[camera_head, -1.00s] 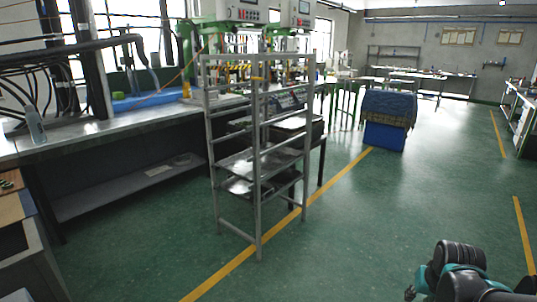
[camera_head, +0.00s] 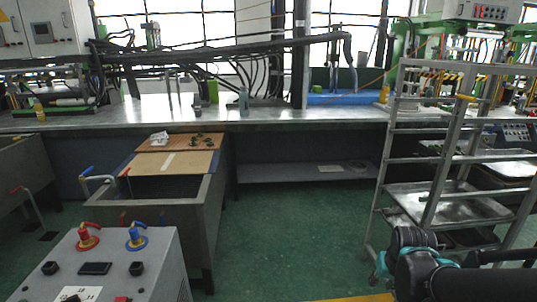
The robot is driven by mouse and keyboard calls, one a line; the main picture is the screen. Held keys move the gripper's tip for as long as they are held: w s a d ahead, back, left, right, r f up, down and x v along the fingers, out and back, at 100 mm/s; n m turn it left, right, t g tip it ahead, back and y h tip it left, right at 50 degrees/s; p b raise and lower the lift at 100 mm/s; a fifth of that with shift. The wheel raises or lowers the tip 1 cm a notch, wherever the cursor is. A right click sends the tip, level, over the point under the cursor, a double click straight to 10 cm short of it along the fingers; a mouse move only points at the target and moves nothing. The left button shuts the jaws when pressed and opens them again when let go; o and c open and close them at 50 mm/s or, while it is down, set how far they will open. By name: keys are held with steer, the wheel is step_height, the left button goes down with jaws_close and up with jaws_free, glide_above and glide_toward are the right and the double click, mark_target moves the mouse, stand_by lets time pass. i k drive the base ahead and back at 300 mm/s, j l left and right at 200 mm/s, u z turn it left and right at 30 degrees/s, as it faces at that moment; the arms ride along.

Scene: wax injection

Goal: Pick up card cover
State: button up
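A flat tan card-like sheet (camera_head: 172,163) lies over the far part of an open grey tank (camera_head: 209,200) at left centre, with a pale strip across it. It may be the card cover; I cannot tell for sure. A browner board (camera_head: 160,144) lies just behind it, with small green pieces and a white crumpled item on top. Dark and teal links of my arm show at the lower right, far from the sheets. My gripper cannot be made out.
A grey control box (camera_head: 105,265) with red and blue valves stands in front of the tank. A metal rack (camera_head: 385,165) stands at right, near my arm. A long workbench (camera_head: 290,114) runs along the back. Green floor (camera_head: 290,235) is clear between tank and rack.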

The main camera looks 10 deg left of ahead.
mark_target(189, 162)
steer(key=i+u, duration=0.3)
steer(key=u, duration=0.15)
steer(key=i+l+u, duration=0.15)
steer(key=u, duration=0.3)
steer(key=i+l+u, duration=0.25)
steer(key=u, duration=0.25)
steer(key=i+l+u, duration=0.3)
steer(key=u, duration=0.15)
steer(key=i+l+u, duration=0.1)
steer(key=l, duration=0.25)
steer(key=i+l+u, duration=0.15)
steer(key=l, duration=0.15)
steer(key=l+u, duration=0.1)
steer(key=l, duration=0.25)
steer(key=l+z, duration=0.35)
steer(key=l, duration=0.85)
